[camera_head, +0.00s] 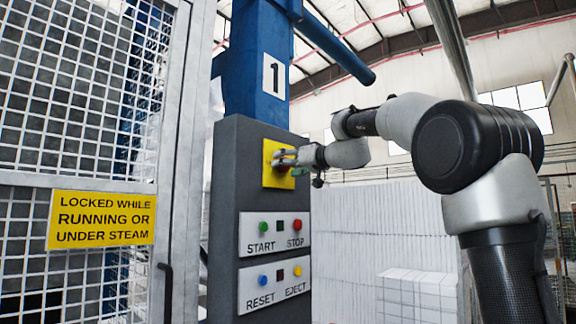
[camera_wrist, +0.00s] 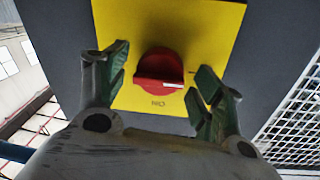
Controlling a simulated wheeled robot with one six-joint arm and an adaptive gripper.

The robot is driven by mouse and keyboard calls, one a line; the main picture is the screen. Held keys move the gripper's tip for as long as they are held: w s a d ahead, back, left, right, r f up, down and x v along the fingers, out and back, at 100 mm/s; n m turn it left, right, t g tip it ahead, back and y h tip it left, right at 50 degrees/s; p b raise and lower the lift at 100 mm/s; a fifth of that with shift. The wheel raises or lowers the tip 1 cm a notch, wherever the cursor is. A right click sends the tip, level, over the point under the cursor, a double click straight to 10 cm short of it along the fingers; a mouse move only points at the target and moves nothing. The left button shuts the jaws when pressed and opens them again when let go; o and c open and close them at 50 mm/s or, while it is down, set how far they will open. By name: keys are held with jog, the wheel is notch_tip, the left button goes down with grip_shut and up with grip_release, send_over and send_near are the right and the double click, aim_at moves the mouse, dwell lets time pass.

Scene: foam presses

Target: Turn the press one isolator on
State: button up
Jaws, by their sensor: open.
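The isolator is a red rotary knob on a yellow plate, on the grey control panel under the blue column marked 1. In the wrist view the red knob (camera_wrist: 160,70) has its grip bar lying across the picture, with a white mark at its right end. Lettering shows upside down on the yellow plate (camera_wrist: 205,20) below the knob. My gripper (camera_wrist: 160,78) is open, with one finger on each side of the knob and a gap to each. In the head view my gripper (camera_head: 284,160) is at the yellow plate (camera_head: 270,178) and hides much of the knob.
Below the isolator, the grey panel (camera_head: 226,180) has START and STOP buttons (camera_head: 276,235), then RESET and EJECT buttons (camera_head: 276,284). A mesh guard (camera_head: 75,120) with a yellow warning sign (camera_head: 102,220) stands left. White stacked blocks (camera_head: 420,290) stand behind at right.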

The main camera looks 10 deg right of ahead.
jog(key=c, duration=1)
jog(key=shift+m, duration=0.3)
jog(key=shift+w+d+r+m+g+y, duration=0.15)
jog(key=shift+m+g, duration=0.25)
jog(key=shift+m, duration=3.65)
jog(key=shift+s+f+m+g+y, duration=0.1)
jog(key=shift+m+g+y, duration=0.25)
jog(key=shift+m, duration=3.7)
jog(key=shift+r, duration=0.1)
